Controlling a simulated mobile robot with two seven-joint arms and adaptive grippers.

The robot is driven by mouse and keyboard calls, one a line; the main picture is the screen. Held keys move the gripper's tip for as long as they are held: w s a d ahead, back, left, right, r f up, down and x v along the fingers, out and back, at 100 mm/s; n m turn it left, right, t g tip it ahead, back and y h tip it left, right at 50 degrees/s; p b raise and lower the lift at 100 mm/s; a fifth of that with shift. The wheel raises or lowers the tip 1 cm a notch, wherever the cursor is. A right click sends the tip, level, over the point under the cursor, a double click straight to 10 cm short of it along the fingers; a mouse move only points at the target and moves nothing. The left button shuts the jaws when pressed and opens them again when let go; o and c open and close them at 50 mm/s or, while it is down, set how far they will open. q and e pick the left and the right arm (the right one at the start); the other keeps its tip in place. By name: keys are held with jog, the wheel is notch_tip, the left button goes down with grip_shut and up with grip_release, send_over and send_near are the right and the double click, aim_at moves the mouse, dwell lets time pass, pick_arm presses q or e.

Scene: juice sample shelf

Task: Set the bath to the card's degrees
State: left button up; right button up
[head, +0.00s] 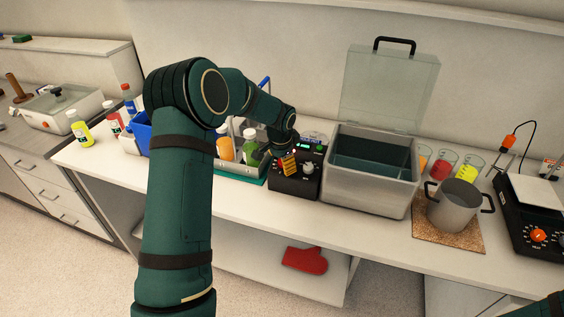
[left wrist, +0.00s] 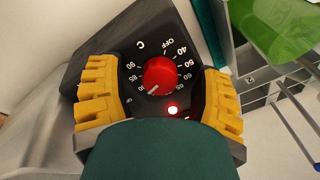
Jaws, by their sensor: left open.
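The bath (head: 368,187) is a grey box with dark liquid inside and its clear lid raised. A black control box (head: 284,186) stands directly left of it. My left gripper (head: 287,164) is over this box with yellow fingers pointing down. In the left wrist view, my open left gripper (left wrist: 158,96) has one finger either side of a red knob (left wrist: 160,72), with visible gaps. The knob's white mark points to the lower left; the number there is hard to read. The dial shows OFF, 40, 50 and 90. A red light (left wrist: 173,110) glows beside it. I cannot make out the card.
A metal pot (head: 453,208) stands on a cork mat right of the bath, with several beakers behind it. A black hotplate (head: 535,232) is at the far right. Bottles (head: 226,148) stand left of the control box. A red mitt (head: 305,260) lies on the lower shelf.

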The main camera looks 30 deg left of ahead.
pick_arm(q)
jog(key=v, duration=1.1)
jog(key=shift+r, duration=0.35)
jog(key=shift+s, duration=0.15)
